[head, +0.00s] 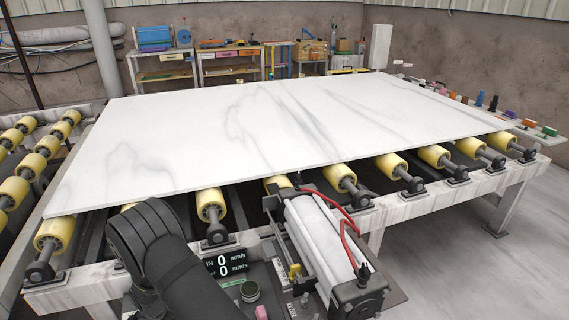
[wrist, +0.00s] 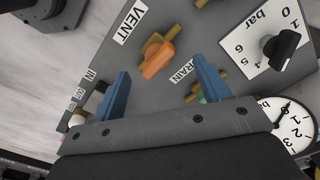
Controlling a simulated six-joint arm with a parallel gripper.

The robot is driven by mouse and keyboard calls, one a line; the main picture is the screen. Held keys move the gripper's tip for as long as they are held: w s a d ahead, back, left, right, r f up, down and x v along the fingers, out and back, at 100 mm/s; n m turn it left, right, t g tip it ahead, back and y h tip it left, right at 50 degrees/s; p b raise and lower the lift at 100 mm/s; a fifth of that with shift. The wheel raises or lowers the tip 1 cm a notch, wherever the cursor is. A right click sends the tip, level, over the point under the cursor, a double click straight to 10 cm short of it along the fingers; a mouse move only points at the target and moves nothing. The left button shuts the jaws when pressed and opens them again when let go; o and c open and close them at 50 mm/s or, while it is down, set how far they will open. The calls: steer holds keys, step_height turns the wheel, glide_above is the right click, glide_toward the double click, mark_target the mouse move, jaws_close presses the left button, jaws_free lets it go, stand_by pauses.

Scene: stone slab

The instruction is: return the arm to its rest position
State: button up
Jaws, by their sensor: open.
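My gripper (wrist: 163,84) shows in the wrist view with its two blue fingers spread wide and nothing between them. It hangs over a grey control panel (wrist: 150,92), with an orange valve handle (wrist: 160,60) beyond and between the fingertips. The handle appears apart from both fingers.
A white marble slab (head: 270,120) lies on yellow rollers (head: 211,205). The wrist view shows a pressure gauge (wrist: 291,126) and a black knob (wrist: 284,46). Floor at right is clear.

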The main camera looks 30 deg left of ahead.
steer(key=shift+d+f+m, duration=0.1)
steer(key=shift+f+m, duration=0.4)
steer(key=shift+f, duration=0.4)
steer(key=o, duration=0.7)
steer(key=w+a+r+n+t+y, duration=0.1)
steer(key=a+r+n, duration=0.2)
steer(key=r, duration=0.7)
steer(key=w+a+r+n+t+y, duration=0.15)
steer(key=a+r, duration=0.25)
steer(key=r, duration=0.7)
steer(key=w+a+r+n+t+y, duration=0.1)
steer(key=a+r+n, duration=0.2)
steer(key=r, duration=0.7)
steer(key=x, duration=1)
steer(key=shift+s, duration=0.35)
steer(key=v, duration=1)
steer(key=shift+w+a+r, duration=0.1)
steer(key=shift+w+a, duration=0.05)
